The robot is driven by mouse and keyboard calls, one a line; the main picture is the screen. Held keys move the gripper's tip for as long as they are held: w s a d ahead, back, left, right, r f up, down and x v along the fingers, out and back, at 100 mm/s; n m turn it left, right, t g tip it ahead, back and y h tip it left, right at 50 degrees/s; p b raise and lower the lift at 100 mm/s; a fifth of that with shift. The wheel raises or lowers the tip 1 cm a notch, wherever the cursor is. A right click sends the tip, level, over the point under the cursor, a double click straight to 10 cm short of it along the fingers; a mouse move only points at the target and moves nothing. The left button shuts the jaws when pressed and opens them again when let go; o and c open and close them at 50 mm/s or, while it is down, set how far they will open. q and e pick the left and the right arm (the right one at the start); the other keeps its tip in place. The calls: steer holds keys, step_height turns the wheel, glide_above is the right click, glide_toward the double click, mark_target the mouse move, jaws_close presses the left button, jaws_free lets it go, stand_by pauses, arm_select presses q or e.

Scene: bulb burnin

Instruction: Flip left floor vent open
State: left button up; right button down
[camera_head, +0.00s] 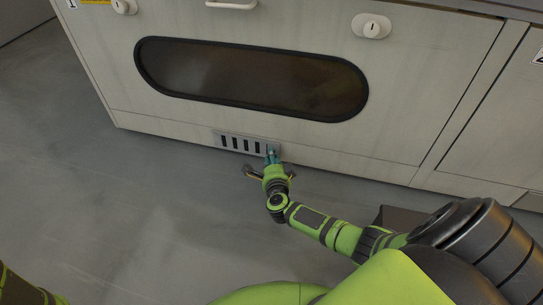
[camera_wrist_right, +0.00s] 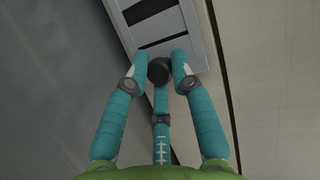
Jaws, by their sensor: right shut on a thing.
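The left floor vent (camera_head: 229,141) is a small grey slotted panel low on the cabinet front, just above the floor. It also shows in the right wrist view (camera_wrist_right: 190,44), with dark slots. My right gripper (camera_head: 272,155) is at the vent's right end. In the right wrist view my right gripper (camera_wrist_right: 160,75) has its teal fingers closed around a dark round knob (camera_wrist_right: 159,69) at the vent's edge. The vent panel appears flush with the cabinet base. My left gripper is out of view.
The pale cabinet (camera_head: 420,95) stands above the vent, with a dark oval window (camera_head: 250,78), a white handle (camera_head: 232,4) and a round lock (camera_head: 371,26). The grey floor (camera_head: 110,210) in front is mostly clear to the left of my right arm.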

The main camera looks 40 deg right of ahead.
steer(key=shift+w+r, duration=0.25)
steer(key=c, duration=1.1)
jaws_free()
steer(key=shift+a, duration=0.1)
steer(key=shift+o, duration=0.2)
steer(key=shift+f, duration=0.1)
steer(key=shift+s+f, duration=0.1)
step_height(320, 180, up, 10)
steer(key=shift+r, duration=0.1)
